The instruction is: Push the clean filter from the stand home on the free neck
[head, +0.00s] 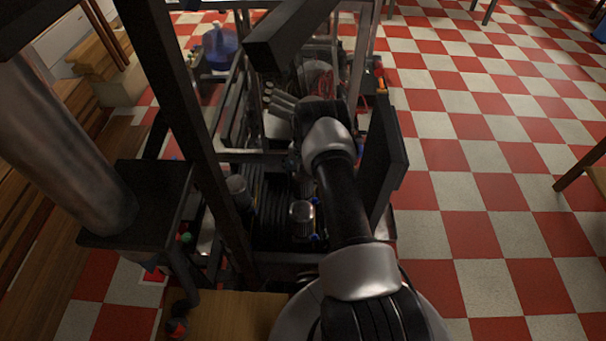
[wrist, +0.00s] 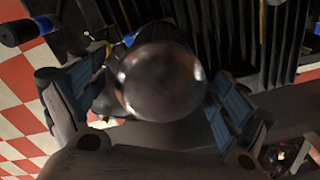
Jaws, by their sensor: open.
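A shiny grey round-topped part (wrist: 160,82), which looks like a filter, shows in the wrist view. My gripper (wrist: 153,102) is open, with one blue-padded finger on each side of it. Narrow gaps seem to show beside it, but I cannot tell whether either pad touches. What it sits on is hidden below it. In the head view a short silver cylinder (head: 302,216) stands right of the black ribbed block, and a grey cylinder (head: 237,188) stands left of it. I cannot tell which of these is the filter between my fingers. My gripper is hidden there behind my arm.
The black ribbed block (wrist: 255,35) is close beyond my fingers in the wrist view. Dark frame posts (head: 200,130) and an upright dark panel (head: 383,165) flank the machine. A dark beam (head: 290,35) crosses above. Open checkered floor (head: 480,200) lies to the right.

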